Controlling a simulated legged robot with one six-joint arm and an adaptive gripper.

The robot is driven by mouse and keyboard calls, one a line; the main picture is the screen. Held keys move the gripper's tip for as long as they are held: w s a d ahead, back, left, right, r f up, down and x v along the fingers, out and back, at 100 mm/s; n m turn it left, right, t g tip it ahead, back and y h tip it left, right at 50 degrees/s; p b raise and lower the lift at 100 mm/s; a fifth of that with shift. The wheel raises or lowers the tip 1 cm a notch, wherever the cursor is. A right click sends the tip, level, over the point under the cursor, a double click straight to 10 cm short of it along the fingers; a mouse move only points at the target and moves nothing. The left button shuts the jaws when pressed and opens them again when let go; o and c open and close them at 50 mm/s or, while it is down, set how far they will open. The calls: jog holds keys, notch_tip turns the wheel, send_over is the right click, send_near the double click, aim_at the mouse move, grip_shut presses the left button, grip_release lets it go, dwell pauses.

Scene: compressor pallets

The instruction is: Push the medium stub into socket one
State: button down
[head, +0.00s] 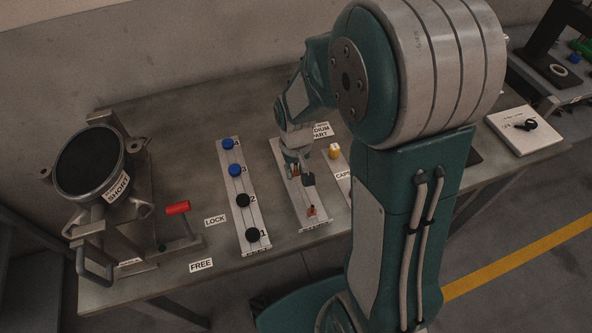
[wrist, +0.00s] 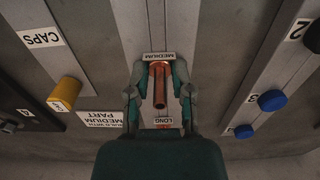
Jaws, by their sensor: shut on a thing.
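My gripper (head: 302,176) is low over the grey stub rack (head: 286,156) in the middle of the table. In the wrist view, my gripper (wrist: 161,88) is shut on a copper tube, the medium stub (wrist: 159,92), behind the MEDIUM label. I cannot tell whether its lower end is still in the rack. The socket strip (head: 241,186) lies left of the rack, numbered 1 to 4. Socket one (head: 252,235) is the dark round at its near end. The wrist view shows only part of this strip, without socket one.
Blue rounds mark positions 3 (head: 235,170) and 4. Another copper stub (head: 312,211) stands at the rack's near end. A yellow cap (head: 334,151) is right of the rack. A clamp stand with a red handle (head: 177,208) is at left.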

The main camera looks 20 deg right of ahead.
jog(key=shift+r, duration=3)
